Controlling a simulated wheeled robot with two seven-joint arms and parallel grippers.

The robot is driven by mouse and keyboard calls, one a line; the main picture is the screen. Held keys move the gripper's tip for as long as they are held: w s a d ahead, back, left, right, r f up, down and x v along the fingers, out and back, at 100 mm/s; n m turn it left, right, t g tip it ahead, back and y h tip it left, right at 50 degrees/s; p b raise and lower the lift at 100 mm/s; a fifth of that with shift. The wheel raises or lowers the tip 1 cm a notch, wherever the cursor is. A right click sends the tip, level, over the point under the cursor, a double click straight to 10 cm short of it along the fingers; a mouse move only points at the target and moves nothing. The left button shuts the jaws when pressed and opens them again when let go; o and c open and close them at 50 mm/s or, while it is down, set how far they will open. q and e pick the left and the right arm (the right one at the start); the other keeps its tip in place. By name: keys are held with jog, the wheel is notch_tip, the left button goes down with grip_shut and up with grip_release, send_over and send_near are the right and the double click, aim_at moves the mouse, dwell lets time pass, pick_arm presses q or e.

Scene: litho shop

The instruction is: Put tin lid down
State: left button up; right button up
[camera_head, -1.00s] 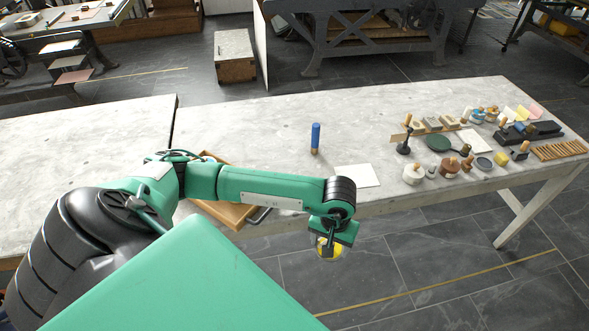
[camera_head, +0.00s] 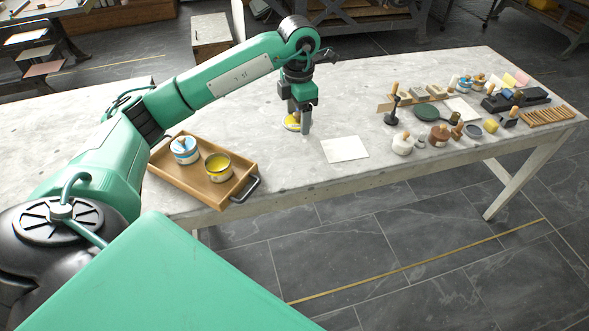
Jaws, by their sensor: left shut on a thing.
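My left gripper (camera_head: 299,122) points down over the middle of the near table, left of a white sheet (camera_head: 345,149). It is shut on the tin lid (camera_head: 291,122), which shows yellow beside the fingers and is partly hidden by them. The lid is at or close to the tabletop; I cannot tell whether it touches. An open tin with yellow inside (camera_head: 217,168) stands in a wooden tray (camera_head: 228,193) at the table's front left. A white and blue tin (camera_head: 185,150) stands beside it in the tray. My right gripper is not in view.
The pale table (camera_head: 270,165) is clear around the white sheet. Several small tools, pots and blocks crowd its right end, with a dark green round piece (camera_head: 427,112) among them. The tray's dark handle (camera_head: 246,188) sticks out near the front edge.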

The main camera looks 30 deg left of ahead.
pick_arm(q)
jog(key=r+n, duration=0.1)
jog(key=a+r+n, duration=0.1)
jog(key=n, duration=0.1)
jog(key=shift+w+a+r, duration=0.2)
jog(key=shift+w+r, duration=0.15)
jog(key=shift+r, duration=0.05)
jog(key=shift+f+n, duration=0.15)
jog(key=shift+n, duration=0.15)
jog(key=p, duration=0.1)
send_over(295, 166)
notch_tip(295, 166, down, 16)
jog(key=shift+r, duration=0.2)
notch_tip(295, 166, down, 3)
jog(key=shift+f, duration=0.5)
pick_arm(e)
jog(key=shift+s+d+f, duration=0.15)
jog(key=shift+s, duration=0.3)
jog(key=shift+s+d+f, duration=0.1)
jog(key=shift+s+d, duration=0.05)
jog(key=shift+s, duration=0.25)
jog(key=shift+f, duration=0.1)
